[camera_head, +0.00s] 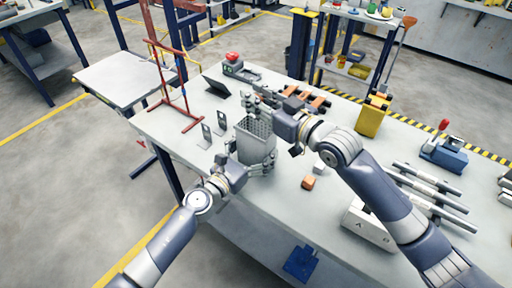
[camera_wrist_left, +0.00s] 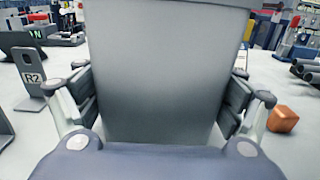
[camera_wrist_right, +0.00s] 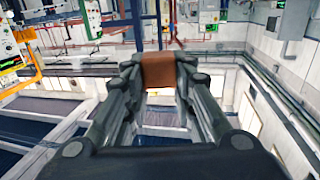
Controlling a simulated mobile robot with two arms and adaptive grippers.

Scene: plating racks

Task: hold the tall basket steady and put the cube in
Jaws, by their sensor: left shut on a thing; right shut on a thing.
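The tall grey basket (camera_head: 256,150) stands upright on the table; its pale wall (camera_wrist_left: 160,75) fills the middle of the left wrist view. My left gripper (camera_head: 257,168) is shut on the basket low down, one finger on each side. My right gripper (camera_head: 254,103) appears above the basket's far rim in the head view. In the right wrist view it is shut on a brown-orange cube (camera_wrist_right: 159,69) at its fingertips. That cube cannot be made out in the head view. The basket is not visible in the right wrist view.
A red frame (camera_head: 180,90) rises at the table's left end. A yellow bin (camera_head: 372,117) and grey rods (camera_head: 430,187) are farther right.

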